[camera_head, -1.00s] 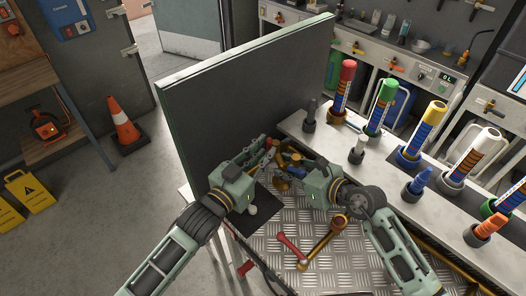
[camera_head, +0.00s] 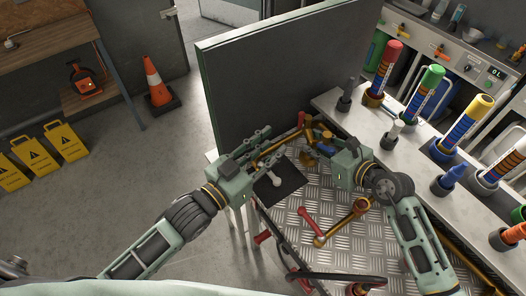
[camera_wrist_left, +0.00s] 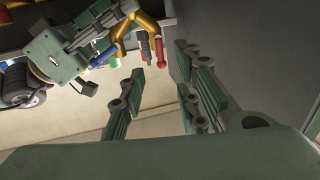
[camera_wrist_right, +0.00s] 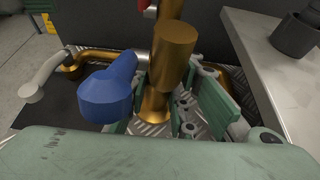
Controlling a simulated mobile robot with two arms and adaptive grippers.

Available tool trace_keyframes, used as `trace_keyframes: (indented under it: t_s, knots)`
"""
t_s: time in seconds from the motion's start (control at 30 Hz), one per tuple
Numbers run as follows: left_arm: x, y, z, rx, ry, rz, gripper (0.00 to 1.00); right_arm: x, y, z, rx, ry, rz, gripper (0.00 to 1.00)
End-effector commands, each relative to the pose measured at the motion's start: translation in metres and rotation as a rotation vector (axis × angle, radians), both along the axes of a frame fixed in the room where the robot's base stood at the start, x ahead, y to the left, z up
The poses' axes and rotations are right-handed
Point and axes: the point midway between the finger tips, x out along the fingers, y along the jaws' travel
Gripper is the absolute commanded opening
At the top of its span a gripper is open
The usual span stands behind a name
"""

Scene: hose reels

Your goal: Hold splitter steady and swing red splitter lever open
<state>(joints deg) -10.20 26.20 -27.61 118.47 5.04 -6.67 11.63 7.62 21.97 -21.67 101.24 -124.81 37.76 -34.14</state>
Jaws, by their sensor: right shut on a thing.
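The brass splitter (camera_head: 309,159) stands at the foot of the dark upright panel, partly hidden by my right gripper. It also shows in the right wrist view (camera_wrist_right: 174,58). My right gripper (camera_head: 322,152) is shut on its body. The blue lever (camera_wrist_right: 106,97) points toward the right wrist camera. The red lever (camera_head: 301,119) is on the panel side; it shows in the left wrist view (camera_wrist_left: 160,52), beyond the fingers. A white lever (camera_wrist_right: 40,76) sits to the left. My left gripper (camera_wrist_left: 160,100) is open and empty, left of the splitter and apart from the red lever.
The dark panel (camera_head: 285,75) rises close behind both grippers. A red-and-brass wrench-like part (camera_head: 340,222) lies on the metal tread plate. A white counter (camera_head: 410,150) with coloured nozzles borders the right side. Open floor lies left.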

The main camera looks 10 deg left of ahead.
Motion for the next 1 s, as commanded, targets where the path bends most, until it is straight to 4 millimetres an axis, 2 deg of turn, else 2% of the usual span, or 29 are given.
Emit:
trace_keyframes:
  t_s: [0.2, 0.63, 0.67, 0.87, 1.0]
  knots:
    - [-0.018, 0.012, 0.000, 0.000, 0.000, 0.000, 0.30, -0.001, 0.000, -0.001, 0.001, 0.003, 0.001, 0.00]
    - [-0.020, 0.013, 0.000, -0.001, -0.001, 0.000, 0.30, -0.001, 0.001, -0.001, 0.001, 0.003, 0.001, 0.00]
    - [-0.020, 0.013, 0.000, -0.001, -0.001, 0.000, 0.30, -0.001, 0.001, -0.001, 0.001, 0.003, 0.001, 0.25]
    - [-0.020, 0.013, 0.000, -0.001, -0.001, 0.000, 0.30, -0.001, 0.000, 0.000, 0.000, 0.002, 0.001, 0.43]
    - [-0.019, 0.013, 0.000, -0.001, -0.001, 0.000, 0.30, 0.000, 0.000, 0.000, 0.001, 0.001, 0.001, 0.45]
